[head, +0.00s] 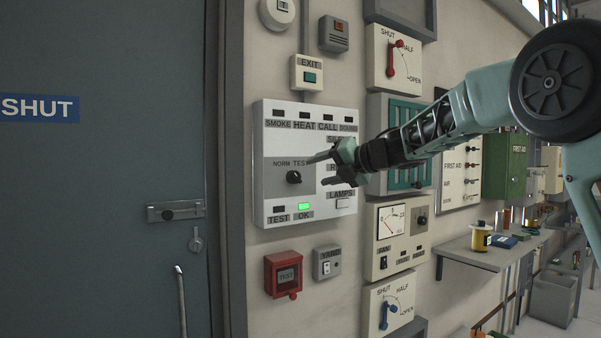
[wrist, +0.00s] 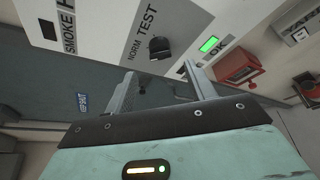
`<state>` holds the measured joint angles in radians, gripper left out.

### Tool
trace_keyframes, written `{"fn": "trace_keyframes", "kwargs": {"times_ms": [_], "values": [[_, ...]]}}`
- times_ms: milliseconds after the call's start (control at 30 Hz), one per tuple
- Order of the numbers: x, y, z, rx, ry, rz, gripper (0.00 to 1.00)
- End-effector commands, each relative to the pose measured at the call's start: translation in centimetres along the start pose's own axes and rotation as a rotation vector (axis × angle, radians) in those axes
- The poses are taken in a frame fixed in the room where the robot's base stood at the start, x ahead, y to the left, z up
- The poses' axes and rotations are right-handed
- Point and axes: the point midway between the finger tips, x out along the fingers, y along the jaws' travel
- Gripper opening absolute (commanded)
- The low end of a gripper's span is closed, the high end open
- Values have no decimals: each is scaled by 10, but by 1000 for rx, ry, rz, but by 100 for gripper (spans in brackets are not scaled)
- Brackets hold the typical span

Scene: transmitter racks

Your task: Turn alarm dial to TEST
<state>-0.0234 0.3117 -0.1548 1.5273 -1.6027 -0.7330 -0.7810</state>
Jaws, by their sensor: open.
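The alarm dial (head: 293,177) is a small black knob on a grey patch of the white alarm panel (head: 262,190). NORM and TEST are printed above it; where its pointer stands is too small to tell. The green OK lamp (head: 304,207) is lit, and the TEST lamp (head: 279,209) beside it is dark. My gripper (head: 318,170) is open and empty, just right of the dial in the head view. In the wrist view the dial (wrist: 160,48) shows just beyond the open fingertips (wrist: 160,73), apart from them.
A red call box (head: 283,274) and a grey YARD switch (head: 327,262) are below the panel. A SHUT/HALF/OPEN lever board (head: 380,75) is above right, near my arm. A grey door (head: 110,180) with a bolt is at left. A shelf (head: 490,257) juts out at right.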

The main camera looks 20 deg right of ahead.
Motion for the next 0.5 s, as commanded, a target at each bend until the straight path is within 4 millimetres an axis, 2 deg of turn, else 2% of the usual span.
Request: {"fn": "trace_keyframes", "kwargs": {"times_ms": [200, 333, 500], "values": [[44, 2, 1, 0, 2, 0, 55], [62, 1, 1, 1, 1, 0, 55], [75, 1, 1, 0, -1, 0, 55]]}}
